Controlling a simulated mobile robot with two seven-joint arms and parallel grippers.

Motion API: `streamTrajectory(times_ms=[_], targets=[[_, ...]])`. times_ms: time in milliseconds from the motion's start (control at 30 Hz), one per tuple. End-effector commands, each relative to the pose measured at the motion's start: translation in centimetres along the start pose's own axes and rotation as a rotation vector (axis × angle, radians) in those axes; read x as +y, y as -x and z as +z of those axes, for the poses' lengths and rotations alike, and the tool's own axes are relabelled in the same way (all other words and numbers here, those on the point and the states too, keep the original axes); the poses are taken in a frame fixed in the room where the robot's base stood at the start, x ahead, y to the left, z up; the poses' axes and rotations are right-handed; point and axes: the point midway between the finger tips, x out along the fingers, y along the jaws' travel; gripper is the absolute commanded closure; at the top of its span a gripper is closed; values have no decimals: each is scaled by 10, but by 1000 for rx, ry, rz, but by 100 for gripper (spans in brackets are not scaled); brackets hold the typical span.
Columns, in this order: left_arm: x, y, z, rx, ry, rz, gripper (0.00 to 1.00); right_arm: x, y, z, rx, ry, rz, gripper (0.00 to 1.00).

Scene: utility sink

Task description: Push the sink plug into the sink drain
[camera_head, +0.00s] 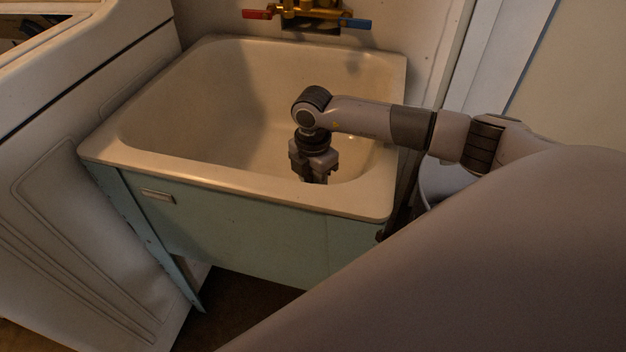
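A beige utility sink (185,110) stands in a pale green cabinet below a brass tap. My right arm reaches in from the right, and its gripper (316,180) points down inside the basin near the front right. The fingertips are mostly hidden behind the sink's front rim, so I cannot tell whether they are open or shut. The sink plug and the drain do not show; the front wall and my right gripper cover part of the basin floor. My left gripper is not in view.
The brass tap (305,14) has a red handle (257,14) and a blue handle (355,22). A white appliance (70,200) stands close on the left. A light-coloured container (440,180) stands right of the sink. The left part of the basin is clear.

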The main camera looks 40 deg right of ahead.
Motion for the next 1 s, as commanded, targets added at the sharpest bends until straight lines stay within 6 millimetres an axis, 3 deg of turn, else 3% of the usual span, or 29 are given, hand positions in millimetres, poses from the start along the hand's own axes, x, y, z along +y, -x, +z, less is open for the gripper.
streamTrajectory(times_ms=[33, 100, 467, 800, 1000], targets=[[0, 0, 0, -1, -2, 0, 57, 0, -1, 0, 0, 0, -1, 62], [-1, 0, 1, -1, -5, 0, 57, 0, -1, 0, 0, 0, -1, 39], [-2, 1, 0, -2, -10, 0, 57, 0, 5, 0, 0, 0, 0, 39], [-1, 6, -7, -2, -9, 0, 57, 0, 57, 0, -1, 0, 1, 39], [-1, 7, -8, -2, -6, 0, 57, 0, 70, 0, 0, 0, -1, 39]])
